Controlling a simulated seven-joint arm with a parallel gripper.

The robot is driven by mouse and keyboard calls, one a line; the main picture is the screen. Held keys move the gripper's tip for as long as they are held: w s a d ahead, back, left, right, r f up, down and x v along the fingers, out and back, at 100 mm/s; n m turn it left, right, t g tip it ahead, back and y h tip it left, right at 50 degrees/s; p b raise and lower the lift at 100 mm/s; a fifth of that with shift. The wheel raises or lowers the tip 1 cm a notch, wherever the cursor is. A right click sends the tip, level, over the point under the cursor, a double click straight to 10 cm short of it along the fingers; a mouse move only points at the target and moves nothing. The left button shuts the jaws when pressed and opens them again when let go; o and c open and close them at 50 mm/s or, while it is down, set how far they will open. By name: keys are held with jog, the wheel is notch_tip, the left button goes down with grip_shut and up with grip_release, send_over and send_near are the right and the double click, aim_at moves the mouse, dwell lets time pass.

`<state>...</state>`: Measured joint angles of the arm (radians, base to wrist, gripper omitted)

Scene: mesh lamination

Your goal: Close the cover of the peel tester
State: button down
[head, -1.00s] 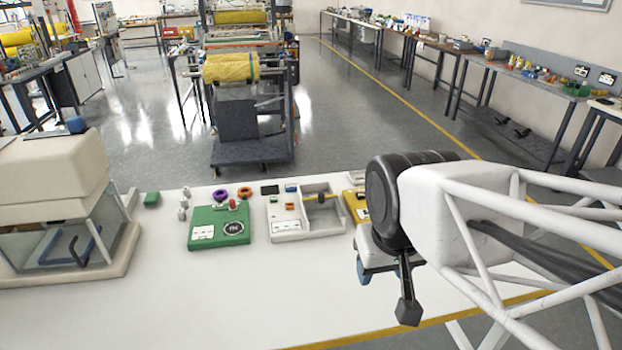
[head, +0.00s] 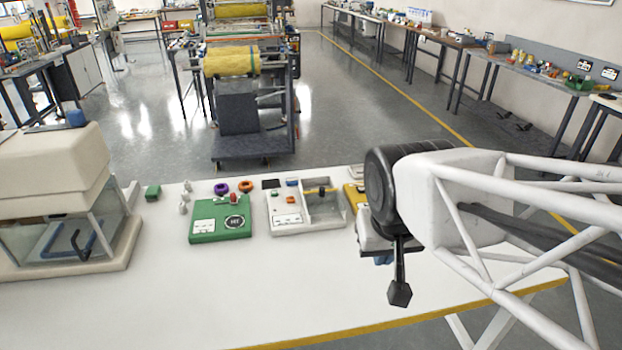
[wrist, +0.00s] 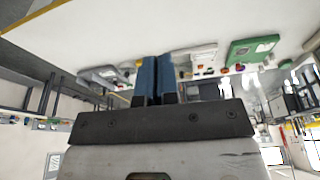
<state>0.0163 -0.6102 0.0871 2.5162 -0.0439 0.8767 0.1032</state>
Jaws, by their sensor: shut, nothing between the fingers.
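A cream machine (head: 55,160) with clear panels stands at the left end of the white table in the head view. It looks like the peel tester. Its cream upper housing has a blue knob (head: 75,118) on top, and a blue bracket with a dark hook shows behind the glass (head: 105,215). I cannot tell how far its cover is open. My gripper (head: 383,259) is over the table's right part, far from the machine and partly hidden by my arm. Its two blue fingers (wrist: 157,80) are together and empty in the wrist view.
A green box (head: 220,230) with a red knob, a white tray device (head: 290,226) and a yellow device (head: 356,192) line the table's far edge. The front of the white table (head: 230,290) is clear.

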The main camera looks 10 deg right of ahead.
jog(key=w+d+f+m+t, duration=0.2)
jog(key=w+m, duration=0.1)
jog(key=w, duration=0.4)
jog(key=w+d+f+m+t+h, duration=0.1)
jog(key=w+d+f+m, duration=0.15)
jog(key=w, duration=0.55)
jog(key=w+d+f+m+t, duration=0.2)
jog(key=w+m, duration=0.1)
jog(key=w, duration=0.4)
jog(key=w+f+m+t+y, duration=0.3)
jog(key=w+f+m+y, duration=0.1)
jog(key=w+f, duration=0.7)
jog(key=shift+w+a+f+m+y, duration=0.25)
jog(key=shift+w+a+m+y, duration=0.1)
jog(key=shift+w+m, duration=0.4)
jog(key=shift+w, duration=0.15)
send_near(323, 192)
jog(key=f, duration=0.1)
jog(key=w+f, duration=0.2)
jog(key=f, duration=0.1)
jog(key=shift+a, duration=0.35)
jog(key=w, duration=0.2)
jog(key=shift+w+a+r, duration=0.15)
jog(key=shift+w+a, duration=0.2)
jog(key=shift+w, duration=0.05)
jog(key=shift+w+a, duration=0.1)
jog(key=shift+w, duration=0.4)
